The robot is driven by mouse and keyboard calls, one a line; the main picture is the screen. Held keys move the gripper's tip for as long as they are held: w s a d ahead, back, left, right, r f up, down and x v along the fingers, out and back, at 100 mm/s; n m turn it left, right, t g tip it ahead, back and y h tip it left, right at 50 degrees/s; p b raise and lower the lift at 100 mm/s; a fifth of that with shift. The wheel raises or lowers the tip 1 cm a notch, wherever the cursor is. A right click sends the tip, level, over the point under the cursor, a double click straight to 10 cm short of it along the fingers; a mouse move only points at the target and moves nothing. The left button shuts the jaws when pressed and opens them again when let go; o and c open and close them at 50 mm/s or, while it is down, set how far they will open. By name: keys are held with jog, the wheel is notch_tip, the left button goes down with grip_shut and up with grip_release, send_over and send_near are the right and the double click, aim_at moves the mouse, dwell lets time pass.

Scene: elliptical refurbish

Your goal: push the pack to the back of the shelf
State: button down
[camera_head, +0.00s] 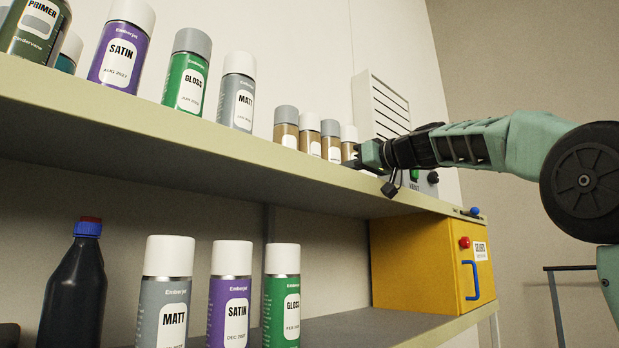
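The likely pack is a close row of several small tan cans (310,143) with grey and white caps, upright on the upper shelf (190,137). I cannot see any wrapping that joins them. My gripper (362,158) reaches in from the right at the shelf's front edge. Its tip is beside the rightmost small can (349,148) and partly covers it. I cannot tell whether it touches the can. The fingers are small and dark, so their opening is unclear.
Taller spray cans, including a green gloss can (188,80) and a matt can (237,95), stand left of the row. A white louvred panel (382,105) is behind my gripper. Below are more cans, a dark bottle (75,285) and a yellow cabinet (415,262).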

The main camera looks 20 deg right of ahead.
jog(key=shift+w+a, duration=0.25)
jog(key=shift+w, duration=0.3)
jog(key=shift+w, duration=0.1)
